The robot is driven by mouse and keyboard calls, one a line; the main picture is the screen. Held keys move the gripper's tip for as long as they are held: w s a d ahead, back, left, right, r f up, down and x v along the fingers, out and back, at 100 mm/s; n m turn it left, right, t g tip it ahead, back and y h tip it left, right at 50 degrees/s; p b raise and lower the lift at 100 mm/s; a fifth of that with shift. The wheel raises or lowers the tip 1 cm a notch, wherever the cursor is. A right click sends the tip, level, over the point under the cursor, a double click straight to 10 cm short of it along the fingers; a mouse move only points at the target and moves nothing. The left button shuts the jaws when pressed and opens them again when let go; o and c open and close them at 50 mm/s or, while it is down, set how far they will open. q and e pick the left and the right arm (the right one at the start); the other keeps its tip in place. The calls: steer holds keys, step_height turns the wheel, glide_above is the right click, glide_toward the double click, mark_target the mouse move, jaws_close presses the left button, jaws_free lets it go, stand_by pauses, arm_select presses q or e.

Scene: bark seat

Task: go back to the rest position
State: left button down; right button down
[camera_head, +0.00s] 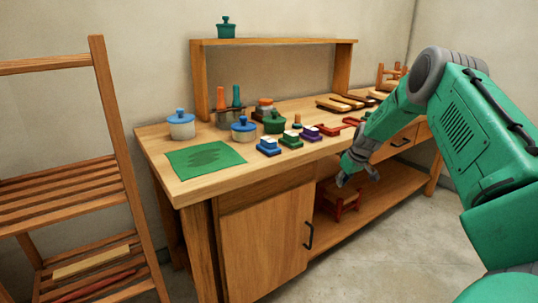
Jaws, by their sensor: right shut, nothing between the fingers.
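My right arm, green and grey, comes in from the right edge. Its gripper (357,178) is shut and empty, pointing down in front of the workbench (190,188), just off its front edge. It hangs clear of the objects on the top, and the arm hides part of the bench's right end. My left gripper does not show.
On the bench lie a green mat (205,160), a white pot with blue lid (181,125), a green pot (274,122) and several small coloured blocks. A red stool (340,200) stands on the lower shelf. A slatted wooden rack (65,185) is at left. Floor in front is clear.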

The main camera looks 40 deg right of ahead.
steer(key=s+a+f+g, duration=0.1)
steer(key=a+f, duration=0.3)
steer(key=a, duration=0.5)
steer(key=s+a+f+n, duration=0.1)
steer(key=s+a+f, duration=0.1)
steer(key=a+f, duration=0.5)
steer(key=s+a+f+g, duration=0.1)
steer(key=a+f, duration=0.1)
steer(key=a, duration=0.9)
steer(key=s+a+f+n+g, duration=0.1)
steer(key=s+a, duration=0.8)
steer(key=s, duration=0.3)
steer(key=s+a+f+n+y, duration=0.1)
steer(key=s+a+f, duration=0.1)
steer(key=s+a, duration=0.8)
steer(key=s, duration=0.3)
steer(key=shift+s+a+f+g, duration=0.2)
steer(key=shift+f+g, duration=0.1)
steer(key=shift+g, duration=0.1)
steer(key=shift+a, duration=0.15)
